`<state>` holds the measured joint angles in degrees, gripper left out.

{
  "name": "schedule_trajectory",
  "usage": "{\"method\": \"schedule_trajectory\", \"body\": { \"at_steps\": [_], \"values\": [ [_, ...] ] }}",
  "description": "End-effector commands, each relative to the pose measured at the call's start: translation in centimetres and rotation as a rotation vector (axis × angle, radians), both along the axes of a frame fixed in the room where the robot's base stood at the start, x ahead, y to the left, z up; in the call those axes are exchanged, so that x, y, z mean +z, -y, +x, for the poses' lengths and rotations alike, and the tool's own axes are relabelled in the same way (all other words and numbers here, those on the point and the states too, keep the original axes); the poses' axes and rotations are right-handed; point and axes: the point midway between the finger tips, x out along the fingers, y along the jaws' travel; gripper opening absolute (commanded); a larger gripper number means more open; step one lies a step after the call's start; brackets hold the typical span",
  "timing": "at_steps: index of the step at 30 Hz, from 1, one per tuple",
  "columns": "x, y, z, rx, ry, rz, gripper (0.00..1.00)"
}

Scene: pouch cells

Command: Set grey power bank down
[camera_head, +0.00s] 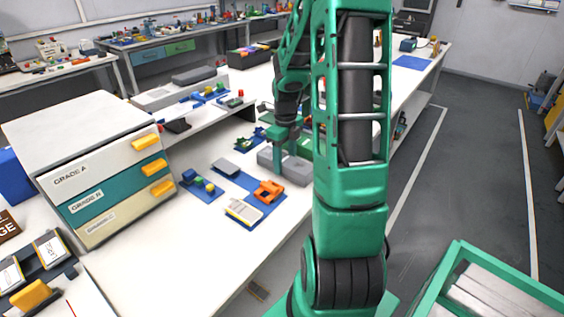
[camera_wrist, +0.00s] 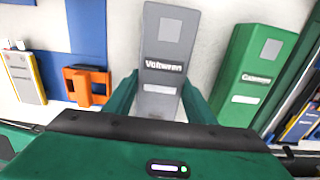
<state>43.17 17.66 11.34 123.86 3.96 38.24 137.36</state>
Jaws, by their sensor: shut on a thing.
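In the head view my gripper (camera_head: 283,150) is over the table, at a grey block (camera_head: 294,168), and my arm hides part of this area.
A green power bank (camera_wrist: 257,73) lies close on the right in the wrist view. An orange part (camera_wrist: 87,88) and a yellow-edged cell (camera_wrist: 24,77) lie on the left by a blue mat (camera_wrist: 88,30). A drawer cabinet (camera_head: 92,165) stands at the left of the head view.

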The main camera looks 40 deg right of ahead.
Motion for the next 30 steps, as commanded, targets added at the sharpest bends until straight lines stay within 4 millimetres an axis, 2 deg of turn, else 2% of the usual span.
{"method": "schedule_trajectory", "body": {
  "at_steps": [1, 3, 12, 16, 20, 30],
  "values": [
    [-0.1, 0.0, 0.0, 0.0, 0.0, 0.001, 0.52],
    [-0.1, 0.0, 0.0, 0.0, 0.0, 0.0, 0.69],
    [0.0, 0.0, 0.0, 0.001, 0.0, 0.0, 0.69],
    [0.8, 0.0, 0.1, 0.001, 0.002, -0.002, 0.69],
    [2.8, 0.0, 0.2, 0.002, 0.005, -0.003, 0.69],
    [9.4, -0.1, 0.2, 0.002, 0.003, -0.003, 0.69]
  ]
}}
